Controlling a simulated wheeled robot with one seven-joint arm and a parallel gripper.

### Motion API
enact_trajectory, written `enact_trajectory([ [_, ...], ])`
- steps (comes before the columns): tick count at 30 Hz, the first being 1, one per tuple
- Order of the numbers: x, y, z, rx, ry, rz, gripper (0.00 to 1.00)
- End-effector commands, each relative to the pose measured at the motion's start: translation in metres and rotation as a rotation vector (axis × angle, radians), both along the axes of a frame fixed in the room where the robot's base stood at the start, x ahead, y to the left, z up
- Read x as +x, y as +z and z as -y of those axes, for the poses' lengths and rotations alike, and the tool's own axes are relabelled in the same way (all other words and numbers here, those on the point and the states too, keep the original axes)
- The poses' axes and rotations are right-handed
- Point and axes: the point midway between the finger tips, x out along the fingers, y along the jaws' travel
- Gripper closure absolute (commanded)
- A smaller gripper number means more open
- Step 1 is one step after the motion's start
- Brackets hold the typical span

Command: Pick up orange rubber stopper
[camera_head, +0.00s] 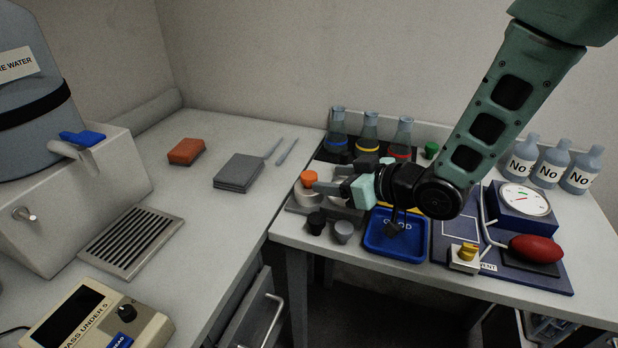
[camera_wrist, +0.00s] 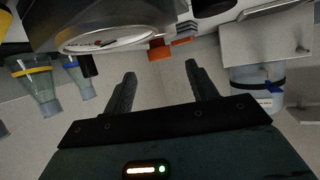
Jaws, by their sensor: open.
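How far the fingers are from the stopper is hard to tell.
A black stopper (camera_head: 316,222) and a grey stopper (camera_head: 343,231) stand in front. A blue tray (camera_head: 377,250) lies below my wrist. Several flasks (camera_head: 369,130) stand behind. An orange-brown sponge (camera_head: 186,151) and grey pad (camera_head: 239,172) lie on the left bench.

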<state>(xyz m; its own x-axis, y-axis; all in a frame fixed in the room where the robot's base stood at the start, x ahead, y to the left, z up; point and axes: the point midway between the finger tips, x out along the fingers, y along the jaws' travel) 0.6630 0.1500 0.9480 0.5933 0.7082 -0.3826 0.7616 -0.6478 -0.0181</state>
Motion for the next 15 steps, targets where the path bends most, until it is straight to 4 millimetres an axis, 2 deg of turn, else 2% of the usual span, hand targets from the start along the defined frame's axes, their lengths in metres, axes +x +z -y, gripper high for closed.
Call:
enact_trajectory([
  [7,0.011,-0.005,-0.013,0.000,0.000,-0.001,0.43],
  [15,0.034,-0.018,-0.039,0.001,0.001,-0.001,0.43],
])
